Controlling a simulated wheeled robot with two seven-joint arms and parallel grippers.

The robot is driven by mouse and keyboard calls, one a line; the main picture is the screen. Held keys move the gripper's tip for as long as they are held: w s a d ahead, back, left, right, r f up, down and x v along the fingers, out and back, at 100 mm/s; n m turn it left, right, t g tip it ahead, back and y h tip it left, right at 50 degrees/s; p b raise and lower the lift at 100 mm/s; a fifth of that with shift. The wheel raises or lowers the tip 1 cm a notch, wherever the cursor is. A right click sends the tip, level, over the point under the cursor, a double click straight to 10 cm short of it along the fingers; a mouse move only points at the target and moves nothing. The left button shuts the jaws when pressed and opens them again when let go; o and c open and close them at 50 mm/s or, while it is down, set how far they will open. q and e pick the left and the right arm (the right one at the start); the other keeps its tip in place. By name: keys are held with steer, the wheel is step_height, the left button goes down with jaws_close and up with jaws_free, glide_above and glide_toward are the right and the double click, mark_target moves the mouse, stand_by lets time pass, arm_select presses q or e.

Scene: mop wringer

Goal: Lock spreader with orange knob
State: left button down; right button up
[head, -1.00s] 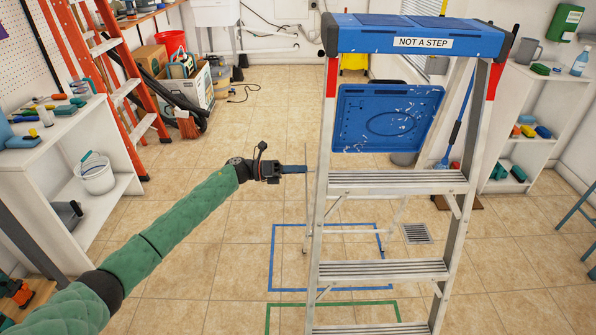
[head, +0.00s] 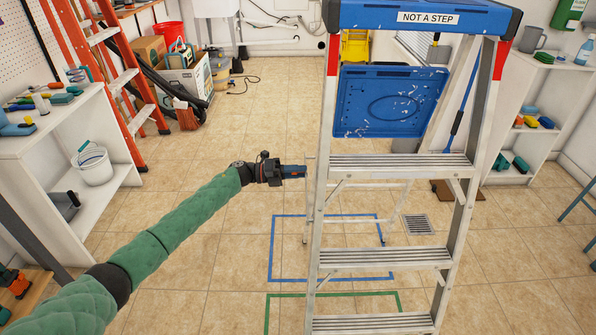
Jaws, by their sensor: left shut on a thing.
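The aluminium stepladder (head: 390,258) stands open in the middle, with a blue top cap marked NOT A STEP and a blue tray below it. My left gripper (head: 294,171) is at the ladder's left side, level with its upper step, beside the side rail. The grip itself is too small to see clearly. The thin spreader bars (head: 334,191) show behind the front rail, partly hidden by it. My right gripper is out of view.
Blue (head: 272,250) and green (head: 330,294) tape outlines lie on the tiled floor around the ladder's feet. A white shelf with a bucket (head: 92,165) stands left, an orange ladder (head: 117,80) behind it. Another shelf (head: 530,105) stands right. Floor left of the ladder is clear.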

arm_select(q)
steer(key=shift+f, duration=0.2)
steer(key=c, duration=1.3)
jaws_free()
steer(key=shift+a+f+b, duration=0.2)
steer(key=shift+a+b, duration=0.2)
steer(key=shift+a, duration=3.5)
steer(key=shift+w, duration=0.15)
